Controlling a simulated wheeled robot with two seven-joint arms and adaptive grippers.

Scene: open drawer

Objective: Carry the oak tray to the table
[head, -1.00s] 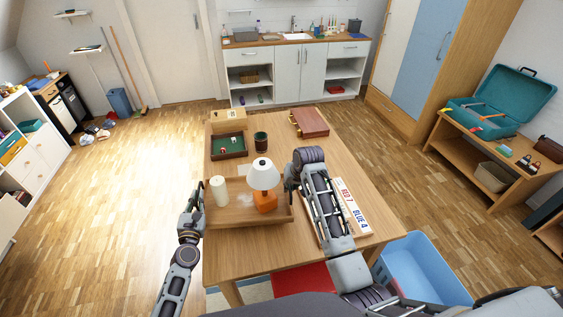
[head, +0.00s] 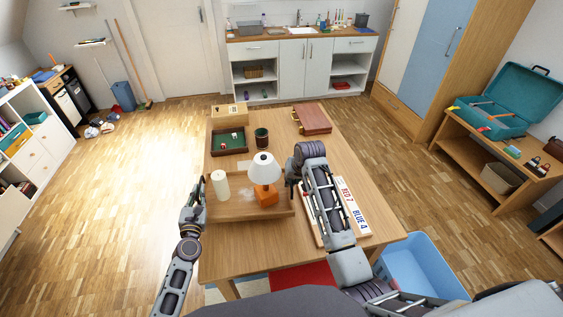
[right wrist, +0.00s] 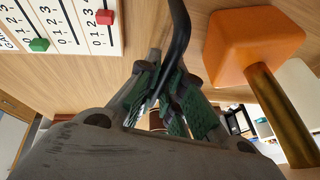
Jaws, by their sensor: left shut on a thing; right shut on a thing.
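The oak tray (head: 236,209) is over the wooden table (head: 345,240) in the head view and looks level. I cannot tell whether it touches the tabletop. A white candle (head: 220,184) and a lamp with a white shade and orange base (head: 265,194) stand upright on it. My left gripper (head: 203,190) is shut on the tray's left end, its fingertips small in view. My right gripper (head: 291,184) is at the right end. In the right wrist view its green-padded fingers (right wrist: 172,88) are shut around the tray's dark handle (right wrist: 181,30), beside the orange lamp base (right wrist: 250,45).
Behind the tray are a green-lined box (head: 229,141), a dark cup (head: 261,138) and a reddish-brown case (head: 312,121). A scoreboard (head: 350,209) lies right of the tray, partly behind my right arm. A blue bin (head: 425,265) stands on the floor at the right.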

